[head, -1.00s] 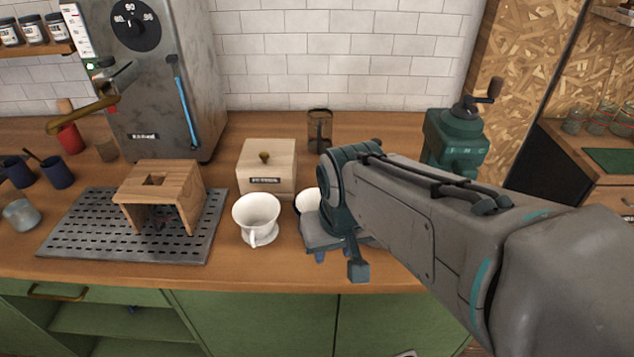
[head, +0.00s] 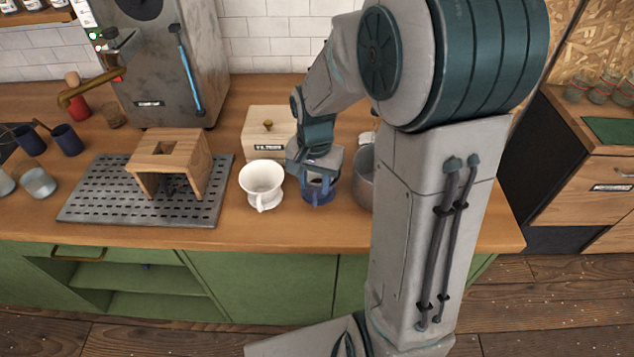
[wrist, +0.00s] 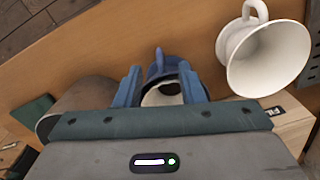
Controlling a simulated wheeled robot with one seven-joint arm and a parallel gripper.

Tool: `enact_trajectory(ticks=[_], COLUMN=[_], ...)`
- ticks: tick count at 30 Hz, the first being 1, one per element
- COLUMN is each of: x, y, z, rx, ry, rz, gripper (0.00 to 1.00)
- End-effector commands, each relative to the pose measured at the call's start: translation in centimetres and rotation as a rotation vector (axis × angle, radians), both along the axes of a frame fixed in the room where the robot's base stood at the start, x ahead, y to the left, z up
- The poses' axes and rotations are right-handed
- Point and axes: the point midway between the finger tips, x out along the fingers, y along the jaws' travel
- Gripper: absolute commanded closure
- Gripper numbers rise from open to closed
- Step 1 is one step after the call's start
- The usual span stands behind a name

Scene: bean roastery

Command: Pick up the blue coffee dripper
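The blue coffee dripper (head: 318,193), with a pale inside, stands on the wooden counter to the right of a white dripper (head: 262,182). My gripper (head: 318,178) points down over it. In the wrist view the blue dripper (wrist: 164,72) lies between the two blue fingers of my gripper (wrist: 160,80), its handle pointing away from the palm. The fingers are apart, one on each side of it; whether they touch it is hard to see. The palm hides its near part. The white dripper (wrist: 265,55) is close by on the right.
A wooden filter box (head: 268,133) stands behind the drippers. A grey round container (head: 364,180) is just right of the blue dripper, partly hidden by my arm. A wooden stand (head: 170,155) sits on a perforated grey tray (head: 90,205) at left.

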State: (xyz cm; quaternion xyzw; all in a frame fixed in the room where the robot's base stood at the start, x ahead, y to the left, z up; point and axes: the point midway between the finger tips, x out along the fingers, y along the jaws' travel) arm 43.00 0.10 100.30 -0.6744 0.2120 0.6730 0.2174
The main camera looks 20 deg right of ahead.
Motion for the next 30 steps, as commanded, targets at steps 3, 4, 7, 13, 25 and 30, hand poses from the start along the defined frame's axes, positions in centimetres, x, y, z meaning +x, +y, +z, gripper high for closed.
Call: enact_trajectory(ticks=[3,4,7,13,25,30], x=[-0.1,-0.1,-0.1,-0.1,-0.1,0.0], y=[0.0,0.0,0.1,0.1,0.1,0.1], z=[-2.2,-2.5,-3.4,-4.5,-8.7,-8.9], rx=[-0.001,0.0,0.0,0.0,0.001,0.001], ry=[0.004,0.004,0.002,0.002,-0.002,-0.004], rz=[0.003,0.002,0.002,0.003,0.002,0.001], gripper=[0.64,0.64,0.64,0.64,0.64,0.64])
